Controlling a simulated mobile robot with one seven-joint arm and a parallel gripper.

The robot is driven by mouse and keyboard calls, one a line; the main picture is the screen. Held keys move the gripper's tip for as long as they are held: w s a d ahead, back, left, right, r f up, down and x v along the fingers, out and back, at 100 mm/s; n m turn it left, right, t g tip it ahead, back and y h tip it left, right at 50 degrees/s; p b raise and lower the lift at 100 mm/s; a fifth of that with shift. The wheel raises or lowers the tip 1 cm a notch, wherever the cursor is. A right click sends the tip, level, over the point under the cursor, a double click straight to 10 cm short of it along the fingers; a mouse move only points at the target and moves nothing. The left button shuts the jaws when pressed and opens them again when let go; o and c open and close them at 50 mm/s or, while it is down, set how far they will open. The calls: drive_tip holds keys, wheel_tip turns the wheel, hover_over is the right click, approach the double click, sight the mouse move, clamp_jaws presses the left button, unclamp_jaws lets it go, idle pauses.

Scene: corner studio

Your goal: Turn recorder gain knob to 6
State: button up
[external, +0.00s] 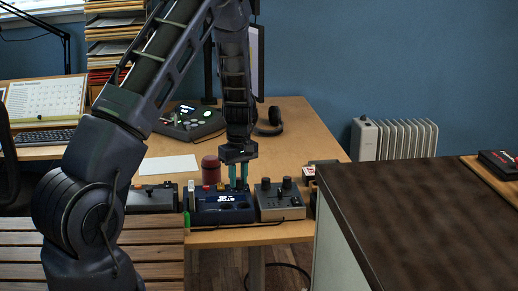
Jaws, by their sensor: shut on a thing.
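The recorder appears to be the dark blue box (205,216) with a small lit display (226,198), near the front edge of the wooden desk. My gripper (238,184) points straight down at the back right of this box. Its teal fingers are shut on a small knob on the top of the box. The knob is mostly hidden between the fingers, so its pointer and setting cannot be read. The display text is too small to read surely.
A grey box with dark knobs (279,201) stands close on the right, and another low device (151,198) on the left. A dark red cylinder (211,169) stands behind. Headphones (269,123) and a console (190,122) lie farther back. A brown-topped counter (425,205) fills the right front.

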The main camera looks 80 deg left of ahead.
sight(240, 178)
drive_tip(key=shift+m, duration=3.3)
drive_tip(key=o, duration=1)
wheel_tip(240, 178, up, 11)
drive_tip(key=shift+w, duration=0.2)
